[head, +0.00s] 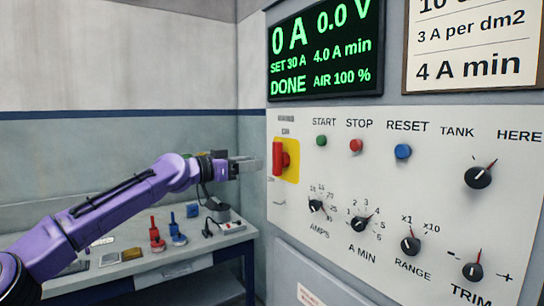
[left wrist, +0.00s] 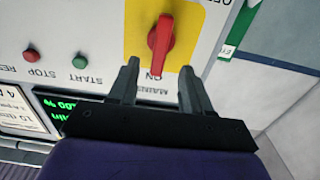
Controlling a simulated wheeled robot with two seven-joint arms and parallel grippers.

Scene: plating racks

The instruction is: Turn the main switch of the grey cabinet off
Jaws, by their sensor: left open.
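The grey cabinet (head: 340,120) carries the main switch, a red handle (head: 279,160) on a yellow plate (head: 292,172). In the head view the handle stands upright. In the left wrist view, which is upside down, the red handle (left wrist: 160,45) lies along the line to the ON mark on the yellow plate (left wrist: 190,50). My left gripper (head: 258,164) is just left of the switch in the head view. In the left wrist view its fingers (left wrist: 159,66) are open, one on each side of the handle's line, with nothing between them gripped. My right gripper is not in view.
Green start (head: 321,140), red stop (head: 355,145) and blue reset (head: 403,151) buttons sit right of the switch, with several black knobs below. A display (head: 322,50) reads 0 A and DONE. A bench (head: 130,265) with tools stands below my left arm.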

